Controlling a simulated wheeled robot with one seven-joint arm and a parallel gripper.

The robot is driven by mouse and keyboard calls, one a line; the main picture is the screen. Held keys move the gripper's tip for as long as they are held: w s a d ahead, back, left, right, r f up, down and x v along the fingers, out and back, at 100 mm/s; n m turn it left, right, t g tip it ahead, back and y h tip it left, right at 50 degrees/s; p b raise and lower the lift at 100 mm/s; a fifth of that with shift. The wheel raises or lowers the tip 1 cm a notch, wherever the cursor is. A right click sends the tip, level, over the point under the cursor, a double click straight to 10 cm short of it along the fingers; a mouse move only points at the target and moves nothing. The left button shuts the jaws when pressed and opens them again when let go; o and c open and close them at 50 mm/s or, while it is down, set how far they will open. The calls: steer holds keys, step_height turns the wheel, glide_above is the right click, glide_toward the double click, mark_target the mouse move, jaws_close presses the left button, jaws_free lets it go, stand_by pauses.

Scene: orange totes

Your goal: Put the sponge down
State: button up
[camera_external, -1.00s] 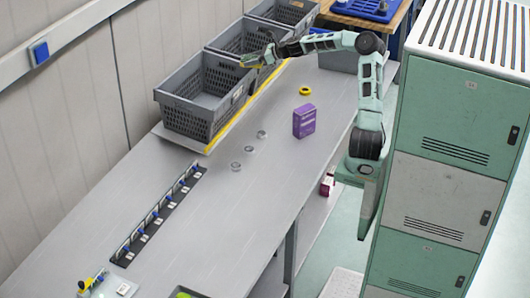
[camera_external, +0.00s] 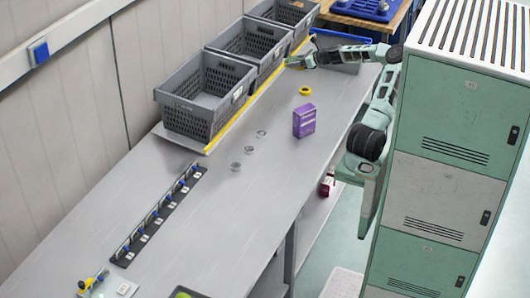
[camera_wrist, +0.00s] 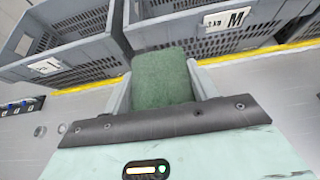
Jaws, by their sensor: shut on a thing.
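The green sponge (camera_wrist: 162,80) sits between the fingers of my gripper (camera_wrist: 160,90) in the wrist view, and the gripper is shut on it. In the external view my gripper (camera_external: 296,62) is at the back of the table, beside the yellow strip in front of the grey crates. The sponge is too small to make out clearly there. In the wrist view the crate labelled M (camera_wrist: 235,47) lies just beyond the sponge.
Three grey crates stand in a row along the wall, the nearest one (camera_external: 185,118) at the left. A purple box (camera_external: 304,121), a yellow ring (camera_external: 305,91) and several clear rings stand on the grey table (camera_external: 215,210). A blue-edged bin (camera_external: 335,67) is behind my arm.

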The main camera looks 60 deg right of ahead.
mark_target(295, 106)
step_height(295, 106, down, 22)
steer(key=shift+r+p, duration=0.1)
steer(key=shift+p, duration=0.4)
steer(key=o, duration=0.9)
steer(key=shift+o, duration=0.2)
steer(key=shift+s, duration=0.15)
steer(key=shift+b+v, duration=0.55)
steer(key=shift+v, duration=3)
steer(key=shift+r, duration=0.1)
